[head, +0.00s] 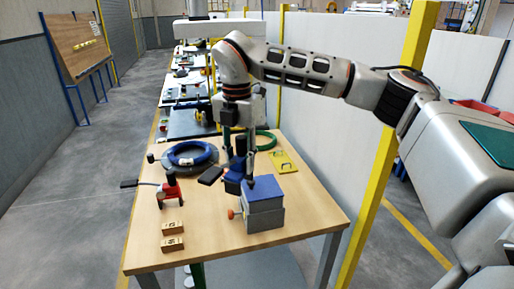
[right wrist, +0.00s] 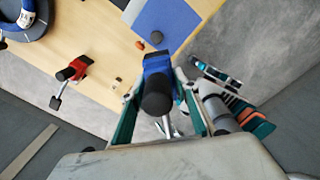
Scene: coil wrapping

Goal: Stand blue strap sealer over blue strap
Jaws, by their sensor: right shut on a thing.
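The blue strap sealer (head: 234,174), a blue body with a black handle, is between the fingers of my right gripper (head: 241,153). The gripper is shut on it, close behind the blue-topped box. The sealer also shows between the teal fingers in the right wrist view (right wrist: 157,65), its black handle toward the camera. A blue coil (head: 204,148) lies on a grey round stand at the back left of the table. I cannot tell a separate blue strap from the coil. What may be part of my left gripper shows in the right wrist view (right wrist: 216,76); its jaws are unclear.
The blue-topped grey box (head: 264,211) stands at the front right of the wooden table (head: 215,225). A red sealer (head: 170,188) stands left, with two wooden blocks (head: 173,228) in front. A green coil (head: 265,137) and a yellow plate (head: 284,161) lie at the back right.

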